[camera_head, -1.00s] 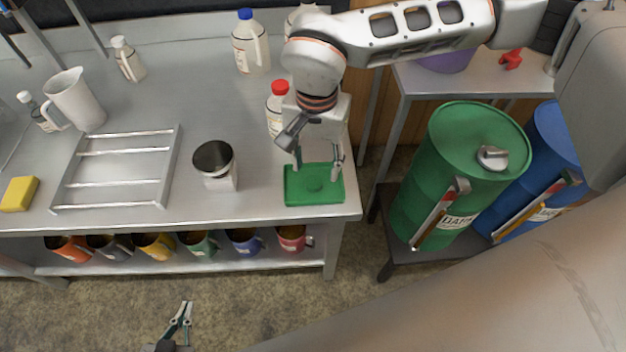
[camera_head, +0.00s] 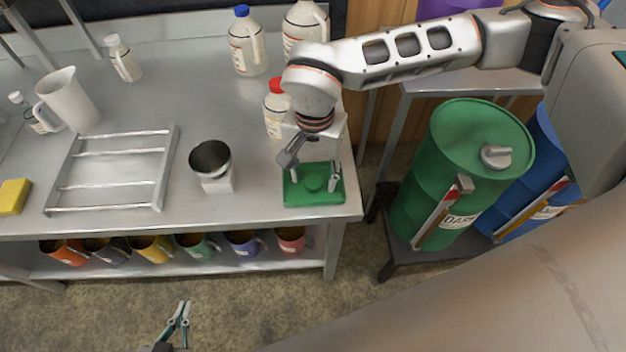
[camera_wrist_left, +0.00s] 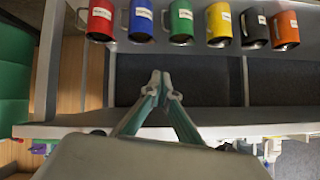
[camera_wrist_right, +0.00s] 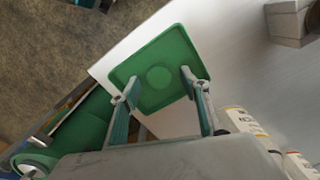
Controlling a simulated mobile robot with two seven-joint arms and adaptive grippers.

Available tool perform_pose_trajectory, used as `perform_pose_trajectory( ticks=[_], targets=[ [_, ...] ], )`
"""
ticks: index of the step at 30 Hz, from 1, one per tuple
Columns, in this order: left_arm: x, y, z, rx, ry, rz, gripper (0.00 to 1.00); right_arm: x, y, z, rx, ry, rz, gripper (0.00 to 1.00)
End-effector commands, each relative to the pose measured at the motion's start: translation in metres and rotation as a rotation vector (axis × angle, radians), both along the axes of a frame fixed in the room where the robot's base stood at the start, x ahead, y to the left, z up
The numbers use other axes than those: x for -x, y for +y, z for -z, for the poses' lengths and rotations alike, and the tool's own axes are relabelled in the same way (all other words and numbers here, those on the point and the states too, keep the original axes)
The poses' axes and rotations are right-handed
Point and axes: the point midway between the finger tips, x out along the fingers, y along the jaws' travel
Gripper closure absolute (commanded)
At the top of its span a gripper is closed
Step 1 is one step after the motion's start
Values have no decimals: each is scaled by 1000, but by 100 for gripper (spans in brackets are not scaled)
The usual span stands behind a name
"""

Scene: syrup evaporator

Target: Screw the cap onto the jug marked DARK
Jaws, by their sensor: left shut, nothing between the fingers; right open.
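A round green disc, likely the cap (camera_head: 314,184), lies on a green square tray (camera_head: 291,199) at the bench's front right corner. The disc also shows in the right wrist view (camera_wrist_right: 158,78). My right gripper (camera_head: 316,182) is open and points down over the tray, fingers apart and empty. My left gripper (camera_head: 184,304) is shut and empty, low in front of the bench. Jugs stand behind: one blue-capped (camera_head: 247,45), one red-capped (camera_head: 274,112) partly behind my right arm, and one at the back (camera_head: 304,32) with its top cut off. I cannot read which jug says DARK.
A dark-mouthed cup (camera_head: 212,162), a metal rack (camera_head: 118,168), a white pitcher (camera_head: 70,98) and a yellow sponge (camera_head: 14,196) are on the bench. Coloured mugs (camera_head: 200,246) line the lower shelf. A green drum marked DARK (camera_head: 458,170) stands right.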

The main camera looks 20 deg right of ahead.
Motion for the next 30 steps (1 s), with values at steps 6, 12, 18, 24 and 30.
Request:
perform_pose_trajectory(
  ticks=[6, 12, 18, 24, 30],
  targets=[
    [1, 1, 3, -1, 5, -3, 100, 0, 0, 0, 1, 1, 0, 81],
    [3, 1, 7, 0, 13, -9, 100, 0, 0, 0, 1, 1, 0, 81],
    [2, 1, 6, 4, 12, -13, 100, 0, 0, -2, 0, 0, 0, 81],
    [-1, 1, -1, 4, 1, -14, 100, -1, 0, -20, 0, -5, 1, 81],
    [-2, 3, -7, -1, -5, -15, 100, -2, 0, -63, 0, -11, 0, 81]
  ],
)
